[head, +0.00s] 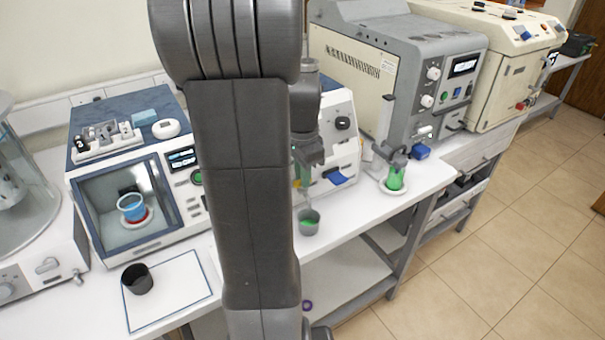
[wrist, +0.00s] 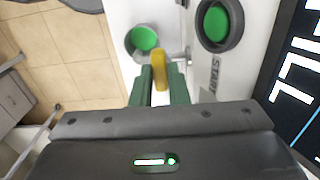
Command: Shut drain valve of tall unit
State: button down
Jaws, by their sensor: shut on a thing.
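My gripper (wrist: 160,88) has its two green fingers closed around a yellow valve handle (wrist: 160,67) on the front of a white unit. The handle sits on a small metal fitting. A dark cup with green liquid (wrist: 143,40) is beside the handle in the wrist view. In the head view the white unit (head: 340,105) is partly hidden behind my arm, and the cup (head: 309,223) is on the bench below my gripper (head: 300,183). In the head view the handle is mostly hidden, so its angle is hard to tell there.
A round green button (wrist: 216,22) and a lit display (wrist: 300,75) are close to my gripper. A grey unit (head: 430,75) with green liquid in a glass (head: 395,178) stands to the right. A chamber unit (head: 125,180) and a dark cup (head: 137,279) are left.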

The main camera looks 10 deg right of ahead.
jog(key=c, duration=1.4)
grip_release()
jog(key=shift+r, duration=0.1)
notch_tip(320, 180, up, 14)
jog(key=shift+b, duration=0.35)
jog(key=shift+f, duration=0.25)
notch_tip(320, 180, down, 14)
jog(key=shift+r+p, duration=0.1)
jog(key=shift+p, duration=0.25)
jog(key=shift+r, duration=0.1)
